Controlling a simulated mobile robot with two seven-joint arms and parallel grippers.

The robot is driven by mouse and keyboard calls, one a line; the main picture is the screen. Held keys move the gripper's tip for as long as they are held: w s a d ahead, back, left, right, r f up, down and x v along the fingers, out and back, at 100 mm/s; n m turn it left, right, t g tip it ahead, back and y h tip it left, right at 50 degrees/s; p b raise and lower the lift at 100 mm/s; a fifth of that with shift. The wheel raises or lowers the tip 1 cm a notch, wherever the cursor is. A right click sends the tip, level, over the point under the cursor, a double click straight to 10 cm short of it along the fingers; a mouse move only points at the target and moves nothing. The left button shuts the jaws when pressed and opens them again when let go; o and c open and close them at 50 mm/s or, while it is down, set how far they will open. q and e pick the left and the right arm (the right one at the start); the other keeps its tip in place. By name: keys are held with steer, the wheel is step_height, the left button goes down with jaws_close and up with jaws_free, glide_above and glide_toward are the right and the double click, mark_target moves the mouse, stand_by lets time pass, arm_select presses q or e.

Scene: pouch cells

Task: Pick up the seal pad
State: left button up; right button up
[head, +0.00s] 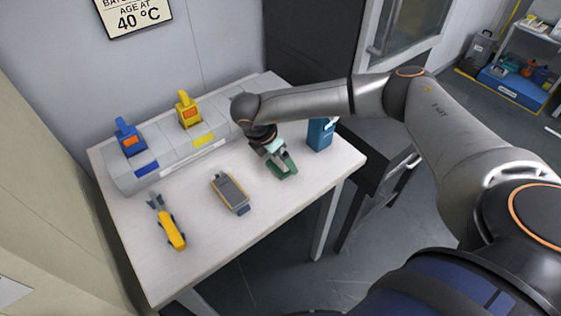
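A small green piece (287,171), likely the seal pad, is at the right part of the white table. My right arm comes in from the right and reaches over the table, and its gripper (277,157) points down at the green piece. The fingers overlap the green piece in this view, so I cannot tell whether they are closed on it or only around it. My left gripper is not in view.
A blue container (320,134) stands close to the right of my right gripper. A grey device with yellow edges (230,192) and a yellow tool (170,231) lie on the white table (210,247). A grey fixture (165,154) with blue and yellow clamps runs along the back.

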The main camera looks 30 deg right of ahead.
steer(key=c, duration=1.3)
steer(key=shift+r, duration=0.1)
steer(key=shift+r, duration=0.45)
step_height(320, 180, up, 2)
steer(key=shift+r+b, duration=0.15)
steer(key=shift+b, duration=0.2)
steer(key=s+a+r, duration=0.9)
steer(key=s, duration=0.1)
steer(key=shift+s+r, duration=0.35)
steer(key=shift+r, duration=0.05)
